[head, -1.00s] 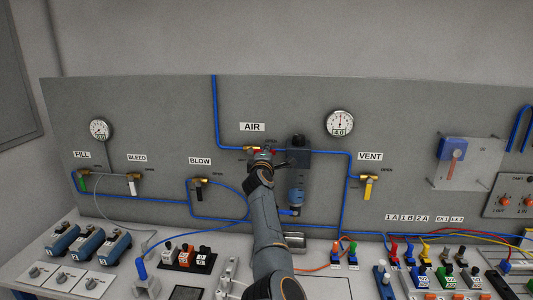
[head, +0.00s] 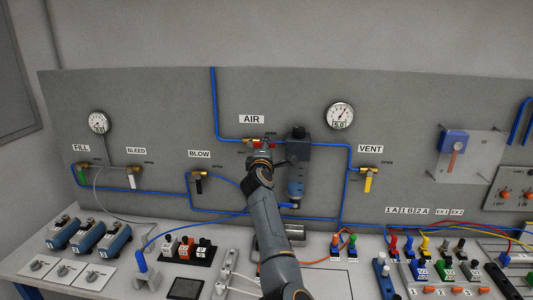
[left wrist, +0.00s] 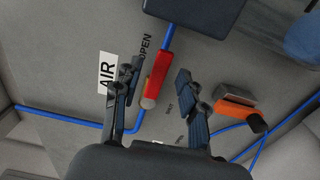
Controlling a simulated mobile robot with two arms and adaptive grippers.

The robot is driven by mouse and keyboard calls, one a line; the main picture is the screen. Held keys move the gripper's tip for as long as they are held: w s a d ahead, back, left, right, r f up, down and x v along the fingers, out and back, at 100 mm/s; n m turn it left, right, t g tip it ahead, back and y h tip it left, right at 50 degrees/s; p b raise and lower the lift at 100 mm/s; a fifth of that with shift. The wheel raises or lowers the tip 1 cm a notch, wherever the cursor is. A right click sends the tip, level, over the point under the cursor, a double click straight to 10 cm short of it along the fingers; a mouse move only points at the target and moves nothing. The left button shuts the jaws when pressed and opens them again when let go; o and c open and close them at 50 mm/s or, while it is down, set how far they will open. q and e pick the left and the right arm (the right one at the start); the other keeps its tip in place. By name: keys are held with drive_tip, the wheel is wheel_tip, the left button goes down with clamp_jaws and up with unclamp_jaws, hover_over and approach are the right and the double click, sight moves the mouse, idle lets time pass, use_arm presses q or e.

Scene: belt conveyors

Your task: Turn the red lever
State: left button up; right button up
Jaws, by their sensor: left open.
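The red lever (left wrist: 158,72) of the AIR valve shows in the left wrist view. It lies roughly along the line of the blue pipe, beside the OPEN label. My left gripper (left wrist: 158,90) is open, with one finger on each side of the lever. A gap shows between the lever and the right-hand finger; I cannot tell whether the other finger touches it. In the head view my left gripper (head: 262,153) is at the panel below the AIR label (head: 251,119) and covers much of the valve. Only bits of the red lever (head: 271,142) show there. My right gripper is not in view.
A grey filter unit (head: 297,150) stands just right of my gripper. The BLOW valve (head: 199,183) is lower left and the yellow-handled VENT valve (head: 368,180) is to the right. A round gauge (head: 340,116) is above right. Switches and connectors crowd the bench below.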

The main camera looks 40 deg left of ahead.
use_arm(q)
drive_tip(key=v, duration=0.3)
drive_tip(key=shift+s+d, duration=0.2)
drive_tip(key=shift+d, duration=0.05)
idle(0.4)
